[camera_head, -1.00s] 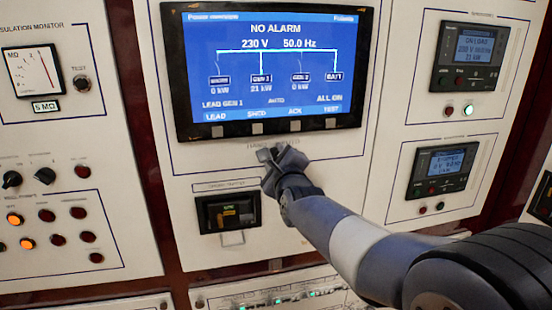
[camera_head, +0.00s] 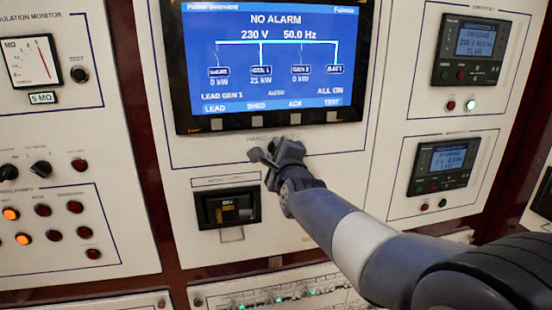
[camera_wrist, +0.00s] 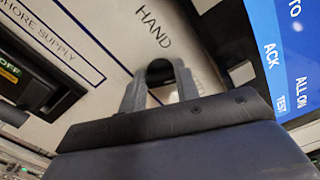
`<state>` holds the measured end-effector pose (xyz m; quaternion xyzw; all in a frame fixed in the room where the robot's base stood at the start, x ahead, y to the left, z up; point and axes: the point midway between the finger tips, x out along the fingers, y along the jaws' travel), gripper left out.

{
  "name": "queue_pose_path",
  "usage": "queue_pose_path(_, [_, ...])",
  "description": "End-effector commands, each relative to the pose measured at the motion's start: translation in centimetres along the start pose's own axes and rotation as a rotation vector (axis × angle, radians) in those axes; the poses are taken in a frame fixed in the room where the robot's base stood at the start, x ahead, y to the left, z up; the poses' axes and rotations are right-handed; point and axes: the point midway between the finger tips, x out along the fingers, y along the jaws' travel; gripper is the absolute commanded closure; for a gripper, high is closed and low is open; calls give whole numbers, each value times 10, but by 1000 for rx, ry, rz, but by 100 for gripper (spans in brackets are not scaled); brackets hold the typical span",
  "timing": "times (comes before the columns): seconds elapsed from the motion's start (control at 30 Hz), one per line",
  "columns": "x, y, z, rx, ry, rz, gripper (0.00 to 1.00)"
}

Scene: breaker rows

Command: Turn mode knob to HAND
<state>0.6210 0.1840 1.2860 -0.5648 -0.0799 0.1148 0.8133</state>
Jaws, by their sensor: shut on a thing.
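The mode knob is hidden behind my gripper (camera_head: 270,156) in the head view, on the cream panel just below the large screen. The HAND and AUTO lettering (camera_head: 272,138) shows just above the gripper. In the wrist view my gripper's (camera_wrist: 160,78) fingers are close together against the panel, shut on the knob. The HAND label (camera_wrist: 154,27) is printed just beyond the fingertips. My gripper looks rolled to one side.
The large blue screen (camera_head: 266,60) reads NO ALARM, with buttons along its lower edge close above my gripper. The shore supply breaker (camera_head: 228,209) sits below left. Small controllers (camera_head: 442,166) are at right; lamps and knobs are at left.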

Motion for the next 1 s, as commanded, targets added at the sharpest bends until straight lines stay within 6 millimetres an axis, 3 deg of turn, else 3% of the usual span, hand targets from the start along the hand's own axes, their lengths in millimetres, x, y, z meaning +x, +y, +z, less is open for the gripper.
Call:
queue_pose_path(0.6, [0, 3, -1, -582, 0, 1, 93])
queue_pose_path(1.0, [0, 4, -2, -871, 0, 2, 93])
